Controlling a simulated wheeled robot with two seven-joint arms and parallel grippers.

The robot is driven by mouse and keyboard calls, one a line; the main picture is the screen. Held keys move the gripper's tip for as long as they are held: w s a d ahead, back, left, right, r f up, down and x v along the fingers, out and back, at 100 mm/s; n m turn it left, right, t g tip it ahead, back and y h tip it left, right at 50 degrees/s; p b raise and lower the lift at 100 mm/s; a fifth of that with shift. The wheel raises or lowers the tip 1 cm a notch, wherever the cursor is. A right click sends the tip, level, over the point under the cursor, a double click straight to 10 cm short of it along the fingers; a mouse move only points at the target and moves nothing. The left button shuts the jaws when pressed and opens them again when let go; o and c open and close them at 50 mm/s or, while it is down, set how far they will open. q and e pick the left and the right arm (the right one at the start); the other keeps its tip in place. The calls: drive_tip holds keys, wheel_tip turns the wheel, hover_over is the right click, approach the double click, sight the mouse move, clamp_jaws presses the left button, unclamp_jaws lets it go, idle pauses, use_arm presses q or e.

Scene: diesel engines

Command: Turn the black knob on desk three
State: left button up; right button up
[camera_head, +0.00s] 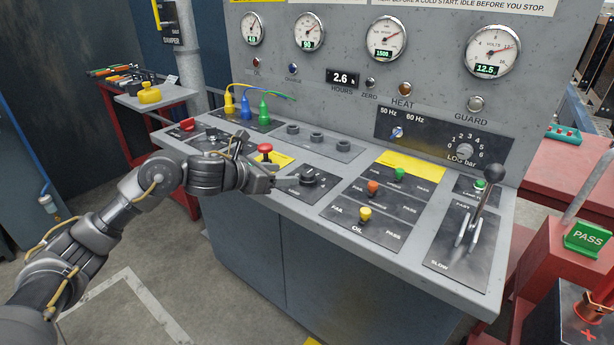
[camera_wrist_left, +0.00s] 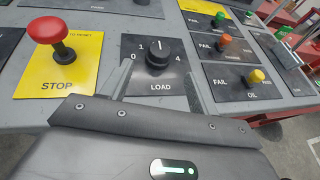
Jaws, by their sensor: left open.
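A black knob (camera_head: 307,174) sits on a dark plate of the grey console's sloping desk. In the left wrist view the black knob (camera_wrist_left: 157,53) stands upright on a plate marked LOAD, with a white pointer line and the numbers 1, 0 and 4 around it. My left gripper (camera_head: 286,182) reaches in from the left, low over the desk just beside the knob. In the left wrist view the left gripper (camera_wrist_left: 157,76) is open, its two fingers apart on either side of the knob's near side. I cannot tell whether they touch it. My right gripper is not in view.
A red STOP button (camera_wrist_left: 47,31) on a yellow plate stands left of the knob. Green, orange and yellow (camera_head: 365,213) buttons stand to its right, then a lever (camera_head: 480,205). Gauges line the upright panel.

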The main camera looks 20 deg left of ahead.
sight(305, 174)
use_arm(q)
drive_tip(key=x, duration=0.9)
drive_tip(key=shift+w+d+f+p, duration=0.15)
drive_tip(key=shift+w+p, duration=0.05)
drive_tip(key=shift+p, duration=0.15)
drive_tip(key=shift+w+d+f, duration=0.2)
drive_tip(key=shift+w, duration=0.15)
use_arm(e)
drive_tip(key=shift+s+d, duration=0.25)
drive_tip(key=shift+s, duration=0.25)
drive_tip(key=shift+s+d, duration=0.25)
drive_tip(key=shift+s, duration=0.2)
use_arm(q)
drive_tip(key=c, duration=1)
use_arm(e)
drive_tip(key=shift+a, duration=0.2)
